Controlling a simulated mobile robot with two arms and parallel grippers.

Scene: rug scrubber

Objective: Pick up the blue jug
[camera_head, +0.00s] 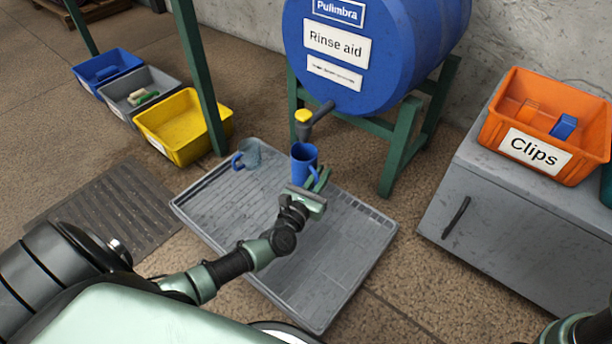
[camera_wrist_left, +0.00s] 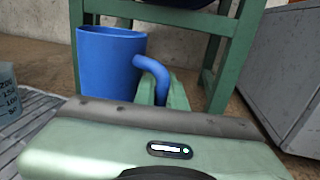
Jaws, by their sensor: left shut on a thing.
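The blue jug (camera_head: 304,158) is upright below the drum's tap in the head view, over the far part of the grey slatted tray (camera_head: 345,262). My left gripper (camera_head: 319,180) is shut on the jug's handle, on the jug's near right side. In the left wrist view the blue jug (camera_wrist_left: 106,68) stands beyond the gripper's body, and its curved handle runs down between the fingers (camera_wrist_left: 163,92). The jug's base is hidden, so I cannot tell whether it touches the tray. My right gripper is out of view.
A clear measuring jug with a blue handle (camera_head: 249,155) stands left on the tray. The blue drum (camera_head: 385,45) with its tap (camera_head: 313,120) is close above. Green stand legs (camera_head: 402,145) rise behind. A grey cabinet (camera_head: 510,215) with an orange Clips bin (camera_head: 545,125) is right.

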